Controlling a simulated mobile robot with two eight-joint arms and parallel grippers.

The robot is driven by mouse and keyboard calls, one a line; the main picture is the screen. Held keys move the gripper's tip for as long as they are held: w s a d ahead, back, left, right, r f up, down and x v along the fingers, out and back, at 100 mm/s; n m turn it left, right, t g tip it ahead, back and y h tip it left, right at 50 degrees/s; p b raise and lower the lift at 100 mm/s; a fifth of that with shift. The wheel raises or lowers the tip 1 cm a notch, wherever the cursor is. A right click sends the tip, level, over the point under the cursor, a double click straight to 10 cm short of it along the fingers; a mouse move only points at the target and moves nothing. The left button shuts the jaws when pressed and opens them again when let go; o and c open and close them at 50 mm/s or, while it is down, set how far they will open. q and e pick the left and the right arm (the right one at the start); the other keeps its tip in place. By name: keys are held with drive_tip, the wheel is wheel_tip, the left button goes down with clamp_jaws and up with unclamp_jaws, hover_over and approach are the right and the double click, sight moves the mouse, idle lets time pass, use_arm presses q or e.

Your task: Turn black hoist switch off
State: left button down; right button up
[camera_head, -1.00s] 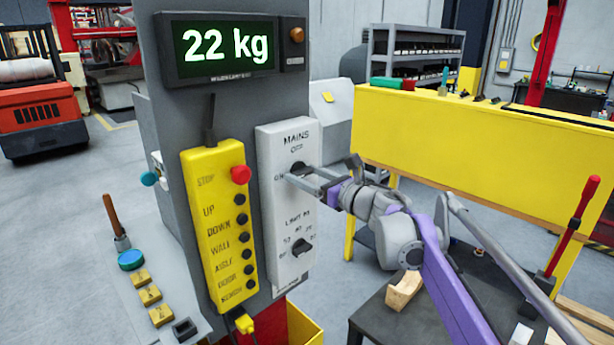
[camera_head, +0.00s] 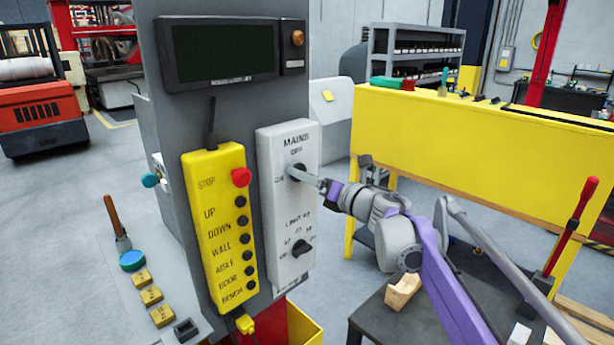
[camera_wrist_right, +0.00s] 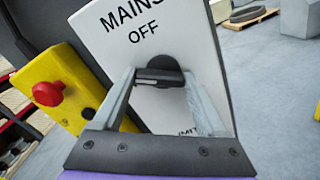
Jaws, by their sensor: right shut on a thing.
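The black MAINS switch (camera_head: 296,169) is a round knob with a bar handle on the upper part of the grey-white panel (camera_head: 285,211). OFF is printed above it. My right gripper (camera_head: 306,175) reaches in from the right and is shut on this knob. In the right wrist view its two fingers (camera_wrist_right: 157,84) grip the ends of the knob's black bar (camera_wrist_right: 158,75), which lies crosswise below the word OFF. The fingers hide part of the knob in the head view. The display (camera_head: 224,50) above is dark and blank. My left gripper is not in view.
A yellow control box (camera_head: 219,225) with a red STOP button (camera_head: 241,177) is left of the panel. A lower black lighting knob (camera_head: 301,248) is below. A yellow workbench (camera_head: 470,140) and a dark table (camera_head: 400,318) stand to the right.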

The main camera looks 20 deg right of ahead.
drive_tip(key=m, duration=1.1)
drive_tip(key=shift+d+r, duration=0.1)
drive_tip(key=shift+d, duration=0.05)
drive_tip(key=shift+m, duration=0.3)
drive_tip(key=o, duration=1.3)
drive_tip(key=b+v, duration=0.1)
drive_tip(key=v, duration=0.9)
drive_tip(key=shift+s, duration=0.35)
